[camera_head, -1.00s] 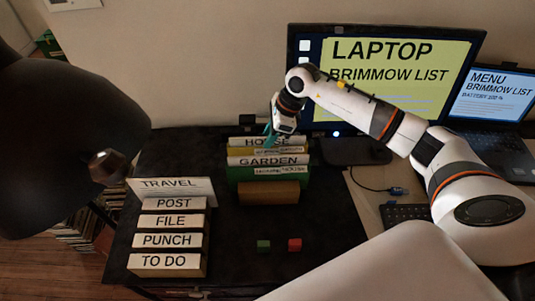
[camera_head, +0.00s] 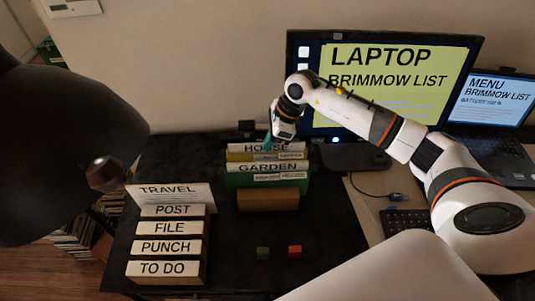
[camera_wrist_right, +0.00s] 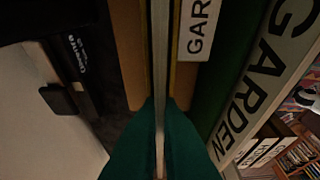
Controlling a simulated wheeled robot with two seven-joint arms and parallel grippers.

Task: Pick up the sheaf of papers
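My right gripper (camera_head: 268,143) reaches down at the back of the row of upright folders marked HOUSE (camera_head: 265,148) and GARDEN (camera_head: 268,167). In the right wrist view its two green fingers (camera_wrist_right: 160,112) close from both sides on a thin, pale upright sheaf of papers (camera_wrist_right: 160,50). The sheaf stands edge-on between folder boards, with the GARDEN folder (camera_wrist_right: 262,80) to its right. The fingers appear to touch the sheaf. In the head view I cannot make the sheaf out from the folders and gripper.
A monitor (camera_head: 400,75) stands right behind the folders, and a laptop (camera_head: 495,100) is farther right. A brown block (camera_head: 268,200) is in front of the folders. POST, FILE, PUNCH and TO DO boxes (camera_head: 168,268) stand left. Two small cubes (camera_head: 294,251) lie on the dark desk.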

